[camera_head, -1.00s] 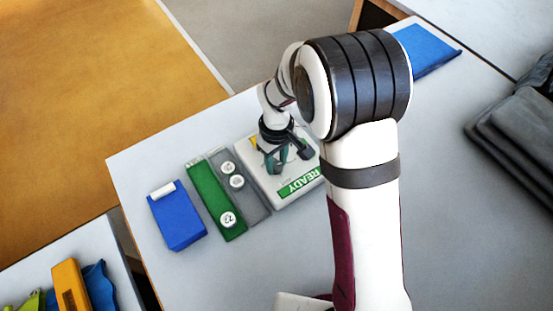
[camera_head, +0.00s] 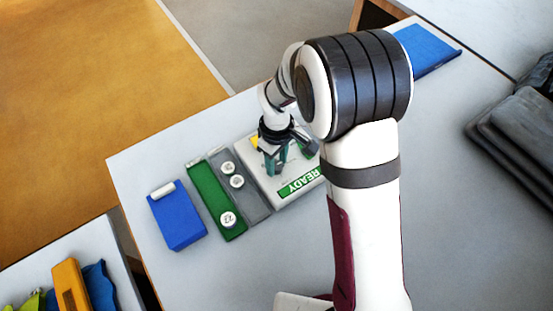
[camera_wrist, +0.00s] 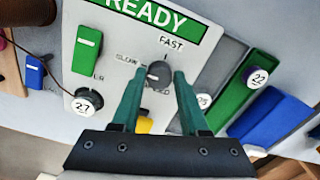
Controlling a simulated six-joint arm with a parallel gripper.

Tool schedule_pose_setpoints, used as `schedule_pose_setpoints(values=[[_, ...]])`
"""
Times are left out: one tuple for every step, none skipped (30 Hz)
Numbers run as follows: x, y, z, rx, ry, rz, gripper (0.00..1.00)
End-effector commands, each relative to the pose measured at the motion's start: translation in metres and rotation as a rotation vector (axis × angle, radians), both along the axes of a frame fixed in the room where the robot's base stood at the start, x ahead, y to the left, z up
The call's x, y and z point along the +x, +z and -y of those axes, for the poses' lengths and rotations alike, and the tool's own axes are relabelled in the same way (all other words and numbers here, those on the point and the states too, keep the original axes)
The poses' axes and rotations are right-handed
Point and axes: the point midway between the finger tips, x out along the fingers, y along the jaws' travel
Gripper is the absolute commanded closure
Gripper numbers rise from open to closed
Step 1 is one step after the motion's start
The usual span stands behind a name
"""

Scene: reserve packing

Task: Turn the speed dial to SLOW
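The speed dial (camera_wrist: 158,74) is a small dark grey round knob on a white panel (camera_wrist: 205,70). SLOW (camera_wrist: 127,59) is printed to its left and FAST (camera_wrist: 171,43) above it; a third label below is partly hidden. I cannot clearly tell where its pointer aims. My gripper (camera_wrist: 158,73) has its two green fingers apart, one on each side of the dial, with small gaps visible. In the head view my gripper (camera_head: 272,172) is over the panel (camera_head: 287,205), and the dial is hidden there.
The panel also carries a green READY sign (camera_head: 302,187), a green switch (camera_wrist: 88,47) and a partly hidden yellow part (camera_wrist: 145,125). Left of the panel in the head view lie a grey strip (camera_head: 254,203), a green strip (camera_head: 207,195) with numbered round pieces, and a blue box (camera_head: 177,220).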

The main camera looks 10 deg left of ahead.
Motion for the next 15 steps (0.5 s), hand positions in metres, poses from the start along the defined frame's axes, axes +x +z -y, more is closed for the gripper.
schedule_pose_setpoints(values=[[0.0, 0.0, 0.0, 0.001, 0.0, 0.0, 0.45], [0.0, 0.0, 0.0, 0.0, 0.0, 0.001, 0.4], [0.0, 0.0, 0.0, 0.0, 0.0, 0.001, 0.33], [0.001, 0.0, 0.0, 0.0, 0.0, 0.001, 0.31], [0.001, 0.0, 0.0, 0.001, 0.0, 0.002, 0.31], [0.001, 0.0, 0.0, 0.001, 0.0, 0.002, 0.31], [0.001, 0.0, 0.0, 0.001, 0.0, 0.002, 0.31], [0.001, 0.0, -0.001, 0.001, 0.0, 0.002, 0.31], [0.001, 0.0, 0.0, 0.001, 0.0, 0.003, 0.31], [0.001, 0.0, -0.001, 0.002, 0.0, 0.003, 0.31], [0.001, 0.0, -0.001, 0.002, 0.0, 0.003, 0.31], [0.001, 0.002, -0.001, 0.002, 0.0, 0.003, 0.31], [0.001, 0.003, -0.001, 0.002, 0.0, 0.005, 0.31], [0.001, 0.006, -0.001, 0.002, 0.0, 0.005, 0.31], [0.002, 0.012, -0.001, 0.003, 0.0, 0.005, 0.31]])
